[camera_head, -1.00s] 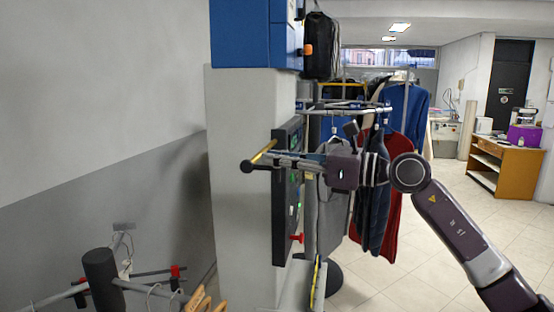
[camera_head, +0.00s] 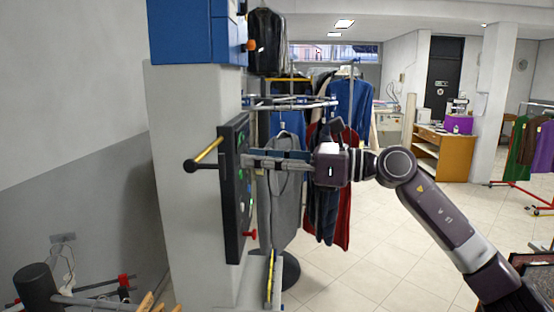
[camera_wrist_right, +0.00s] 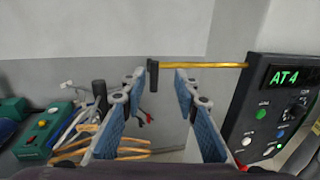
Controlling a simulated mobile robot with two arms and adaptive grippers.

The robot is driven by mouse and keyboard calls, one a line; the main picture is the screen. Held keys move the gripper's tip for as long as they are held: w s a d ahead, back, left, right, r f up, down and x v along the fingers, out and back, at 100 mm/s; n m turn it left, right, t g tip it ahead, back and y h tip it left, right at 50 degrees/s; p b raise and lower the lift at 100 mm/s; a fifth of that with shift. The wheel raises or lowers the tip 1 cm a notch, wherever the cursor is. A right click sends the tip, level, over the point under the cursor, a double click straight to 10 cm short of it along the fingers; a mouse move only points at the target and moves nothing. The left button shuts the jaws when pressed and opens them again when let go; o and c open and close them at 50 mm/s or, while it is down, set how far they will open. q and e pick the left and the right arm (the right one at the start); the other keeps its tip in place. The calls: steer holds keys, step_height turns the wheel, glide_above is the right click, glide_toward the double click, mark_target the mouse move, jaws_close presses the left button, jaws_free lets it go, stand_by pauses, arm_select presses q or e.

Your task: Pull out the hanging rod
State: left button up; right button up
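The hanging rod (camera_head: 208,150) is a thin yellow bar with a dark end piece, sticking out leftward from the dark control panel (camera_head: 233,190) on the pillar. In the right wrist view the rod (camera_wrist_right: 210,66) runs from the panel (camera_wrist_right: 262,115) across to its black end. My right gripper (camera_head: 248,160) points left at the panel, close to its right side. In the right wrist view my right gripper (camera_wrist_right: 161,80) has its blue-padded fingers apart and empty. The rod's end shows between the fingertips there, but I see no contact. My left gripper is not in view.
Clothes such as a grey garment (camera_head: 280,200) hang on a rack behind my right arm. A dark post (camera_head: 38,288) and wooden hangers (camera_wrist_right: 125,142) are at lower left. A blue cabinet (camera_head: 185,32) sits atop the pillar. The tiled floor at right is mostly free.

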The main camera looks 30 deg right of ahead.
steer(key=shift+v, duration=1.95)
